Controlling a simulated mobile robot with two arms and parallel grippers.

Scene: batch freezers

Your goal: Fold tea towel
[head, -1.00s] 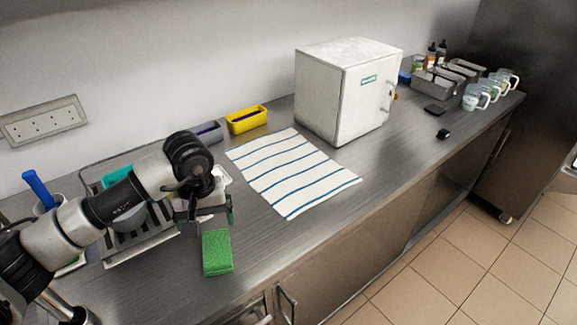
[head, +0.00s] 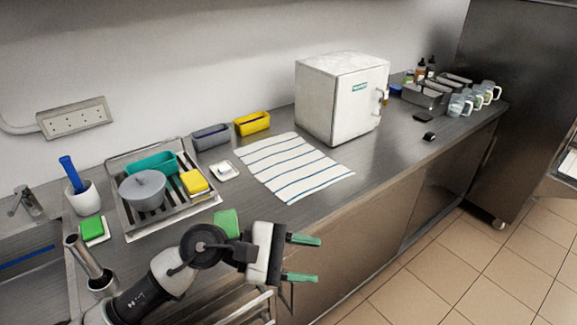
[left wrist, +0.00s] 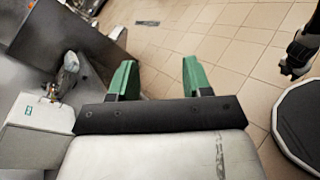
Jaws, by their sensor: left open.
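The tea towel (head: 292,167) is white with blue stripes. It lies flat and spread out on the steel counter, in front of the white freezer box. My left gripper (head: 305,259) is open and empty, at the counter's front edge, nearer to me than the towel and apart from it. Its green fingers also show in the left wrist view (left wrist: 158,80), spread apart over the tiled floor. The towel cannot be made out in the left wrist view. My right gripper is not seen in the head view.
The white freezer (head: 340,98) stands behind the towel. Yellow (head: 252,124) and grey (head: 210,137) bins stand along the wall. A drying rack (head: 163,228) with a grey pot (head: 143,191) is at left. A green sponge (head: 227,223) lies partly behind my arm. Mugs (head: 472,99) stand far right.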

